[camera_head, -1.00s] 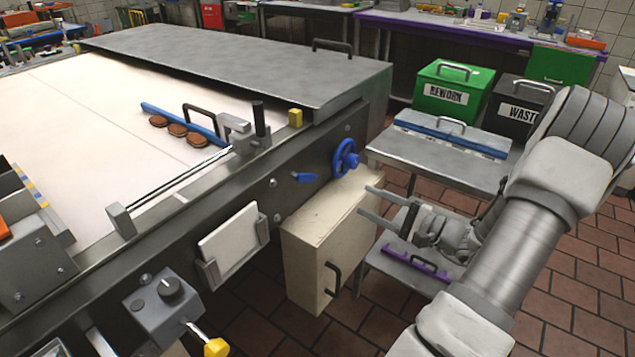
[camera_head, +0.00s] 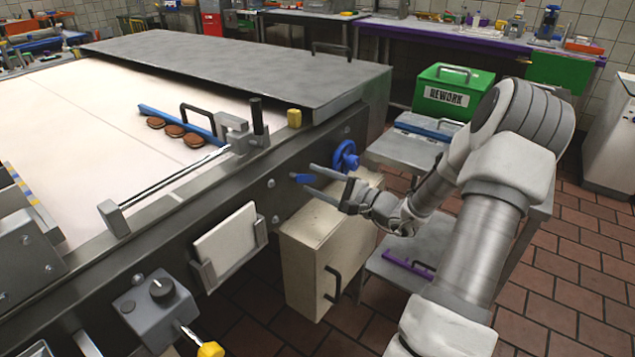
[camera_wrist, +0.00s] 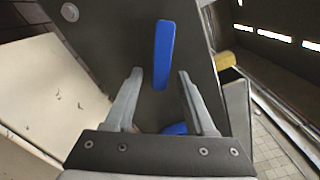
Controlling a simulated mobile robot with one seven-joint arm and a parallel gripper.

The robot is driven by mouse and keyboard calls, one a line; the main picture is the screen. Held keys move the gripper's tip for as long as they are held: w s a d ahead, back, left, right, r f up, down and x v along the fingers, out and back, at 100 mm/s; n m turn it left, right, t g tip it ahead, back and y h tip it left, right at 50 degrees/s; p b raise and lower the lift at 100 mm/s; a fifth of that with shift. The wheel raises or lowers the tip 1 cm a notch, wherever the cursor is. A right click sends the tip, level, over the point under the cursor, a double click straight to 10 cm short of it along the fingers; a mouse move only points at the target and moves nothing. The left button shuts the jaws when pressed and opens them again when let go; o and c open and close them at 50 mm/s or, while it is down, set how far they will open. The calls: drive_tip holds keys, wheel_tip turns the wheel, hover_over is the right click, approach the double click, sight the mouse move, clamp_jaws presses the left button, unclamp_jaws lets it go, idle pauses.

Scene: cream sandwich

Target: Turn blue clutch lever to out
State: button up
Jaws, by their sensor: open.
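The blue clutch lever (camera_head: 303,179) is a short flat handle on the dark side panel of the machine. In the head view it points roughly sideways. My gripper (camera_head: 308,177) is open, its two fingertips at the lever, one above and one below it in the picture. In the wrist view the lever (camera_wrist: 164,45) appears as a blue bar, its near end between my open fingertips (camera_wrist: 160,72). I see no finger closed on it. I cannot tell whether a finger touches it.
A blue handwheel (camera_head: 345,157) sits on the panel just right of the lever. A cream cabinet (camera_head: 302,262) stands below, and a white plate in a holder (camera_head: 226,234) is to the left. A grey cart (camera_head: 404,154) stands to the right.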

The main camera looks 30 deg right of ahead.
clamp_jaws()
idle(1.4)
